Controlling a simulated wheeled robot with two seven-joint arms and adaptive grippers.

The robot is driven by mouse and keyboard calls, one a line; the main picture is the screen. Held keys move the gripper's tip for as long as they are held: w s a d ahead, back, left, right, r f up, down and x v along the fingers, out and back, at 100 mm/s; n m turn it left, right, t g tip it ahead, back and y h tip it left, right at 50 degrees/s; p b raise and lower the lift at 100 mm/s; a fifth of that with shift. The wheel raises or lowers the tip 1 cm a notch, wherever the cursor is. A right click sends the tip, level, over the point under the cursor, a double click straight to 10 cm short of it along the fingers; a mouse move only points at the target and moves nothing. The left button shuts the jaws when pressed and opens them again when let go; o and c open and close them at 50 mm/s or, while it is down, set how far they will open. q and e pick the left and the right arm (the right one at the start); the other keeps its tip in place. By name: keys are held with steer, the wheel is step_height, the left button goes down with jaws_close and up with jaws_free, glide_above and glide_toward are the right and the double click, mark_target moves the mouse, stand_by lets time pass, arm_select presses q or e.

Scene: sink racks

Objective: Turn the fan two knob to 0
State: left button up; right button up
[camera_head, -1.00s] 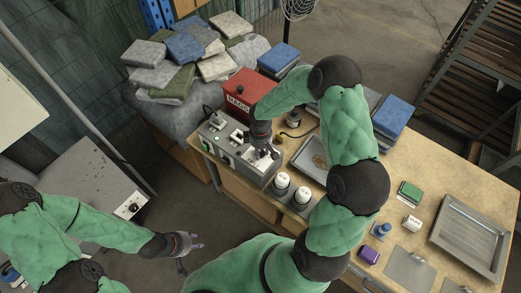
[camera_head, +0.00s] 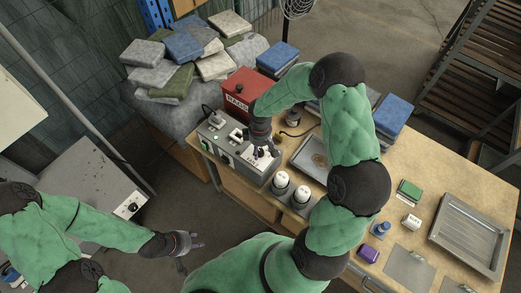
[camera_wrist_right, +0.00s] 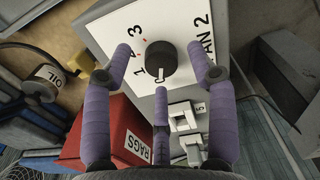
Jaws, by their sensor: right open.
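The fan two knob (camera_wrist_right: 161,60) is a dark round knob on a white panel (camera_wrist_right: 206,14) marked "FAN 2", with 1 and 3 legible beside it in the right wrist view. A small red mark shows near its rim; its exact setting I cannot tell. My right gripper (camera_wrist_right: 160,65) is open, its purple fingers spread around the knob with visible gaps. In the head view the right gripper (camera_head: 262,151) is over the grey control box (camera_head: 222,150) and hides the knob. My left gripper (camera_head: 192,243) hangs away from the bench at lower left; its jaw state is unclear.
A red RAGS box (camera_head: 240,90) stands just behind the control box. A switch (camera_wrist_right: 184,120) is close below the knob in the wrist view. Two white-topped containers (camera_head: 291,188) stand in front, and a metal tray (camera_head: 312,158) lies to the right.

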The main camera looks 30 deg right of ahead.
mark_target(260, 152)
step_height(260, 152, up, 11)
steer(key=shift+f, duration=0.15)
stand_by(0.6)
steer(key=s+a+f+m+y+b, duration=0.1)
steer(key=s+a+f+m, duration=0.2)
steer(key=s+a+f, duration=0.2)
steer(key=s+a+f+m+y+b, duration=0.1)
steer(key=s+a+f, duration=0.5)
steer(key=f, duration=0.6)
steer(key=s+a+f+m+y+b, duration=0.2)
steer(key=s+a+f+m+b, duration=0.1)
steer(key=s+a+f+m, duration=0.2)
steer(key=x, duration=0.5)
steer(key=shift+s+a, duration=0.3)
steer(key=shift+s, duration=0.1)
stand_by(0.4)
